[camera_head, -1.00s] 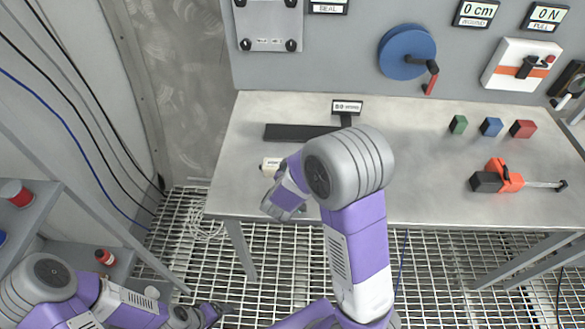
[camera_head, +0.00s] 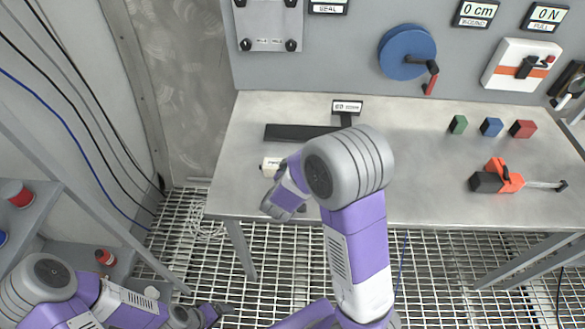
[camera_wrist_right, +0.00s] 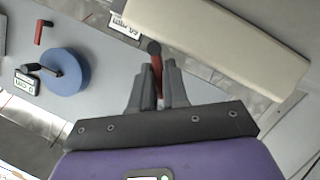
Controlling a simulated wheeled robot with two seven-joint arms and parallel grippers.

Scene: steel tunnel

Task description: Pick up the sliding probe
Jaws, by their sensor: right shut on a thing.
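My right gripper (camera_wrist_right: 158,88) is shut on a thin red piece with a dark round tip, seen between its fingers in the right wrist view. This piece looks like the sliding probe (camera_wrist_right: 156,65); its lower part is hidden by the fingers. In the head view my right arm reaches over the bench's left part, and its fingertips are hidden. A small white labelled block (camera_head: 270,166) shows beside my wrist there. A dark flat bar (camera_head: 300,132) lies behind it, by a small readout (camera_head: 347,107). My left gripper (camera_head: 213,311) hangs low at the left, away from the bench; its jaws are unclear.
The grey bench (camera_head: 410,185) is clear in its middle. Green (camera_head: 458,124), blue (camera_head: 491,127) and red (camera_head: 523,129) blocks and an orange tool (camera_head: 508,178) are at the right. A blue crank wheel (camera_head: 406,52) is on the wall panel. A shelf (camera_head: 60,205) stands left.

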